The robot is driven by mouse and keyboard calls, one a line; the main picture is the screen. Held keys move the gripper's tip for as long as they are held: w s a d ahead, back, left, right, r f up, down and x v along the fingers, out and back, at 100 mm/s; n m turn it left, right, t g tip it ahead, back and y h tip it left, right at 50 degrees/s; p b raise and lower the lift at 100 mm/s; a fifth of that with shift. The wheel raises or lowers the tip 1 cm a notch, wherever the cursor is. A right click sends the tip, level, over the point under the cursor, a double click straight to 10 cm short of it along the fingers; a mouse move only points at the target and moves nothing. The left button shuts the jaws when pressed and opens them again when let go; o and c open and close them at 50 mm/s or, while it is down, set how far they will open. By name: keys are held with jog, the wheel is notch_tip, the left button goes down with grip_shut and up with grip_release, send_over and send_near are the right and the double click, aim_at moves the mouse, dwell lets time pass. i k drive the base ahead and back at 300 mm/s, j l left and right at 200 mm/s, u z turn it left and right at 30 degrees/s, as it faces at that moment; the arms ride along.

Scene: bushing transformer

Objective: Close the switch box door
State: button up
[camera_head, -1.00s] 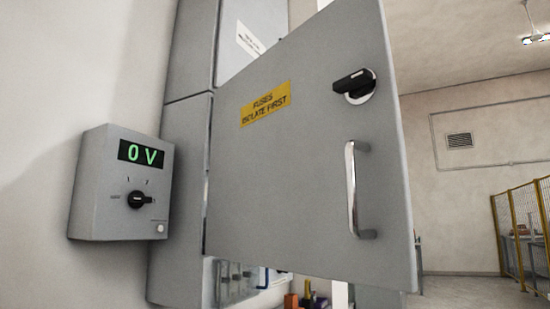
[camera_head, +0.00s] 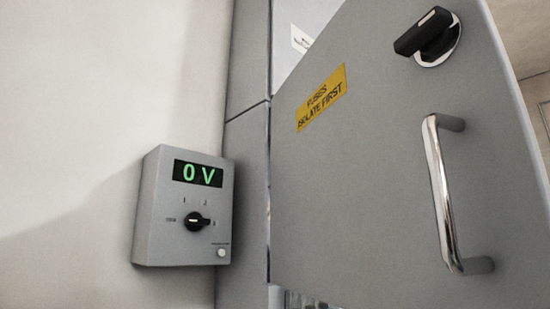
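The switch box door (camera_head: 370,190) is a grey metal panel standing open, swung out from the cabinet toward me. It fills the right half of the head view. A chrome bar handle (camera_head: 442,195) is on its right part. A black rotary knob (camera_head: 427,34) sits above the handle. A yellow label (camera_head: 321,98) reading "FUSES ISOLATE FIRST" is at the upper left of the door. My gripper is not in view.
A grey wall box (camera_head: 185,206) left of the cabinet has a green "0 V" display (camera_head: 198,174) and a black selector knob (camera_head: 197,221). The pale wall (camera_head: 80,120) at left is bare. Little of the room shows past the door's right edge.

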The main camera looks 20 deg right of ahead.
aim_at(421, 181)
jog(key=z, duration=0.7)
jog(key=k+j, duration=0.2)
jog(key=j, duration=0.15)
jog(key=k+j, duration=0.2)
jog(key=j, duration=0.15)
jog(key=k+j+u, duration=0.1)
jog(key=j, duration=0.3)
jog(key=k+j, duration=0.25)
jog(key=j+u, duration=0.05)
jog(key=j, duration=0.05)
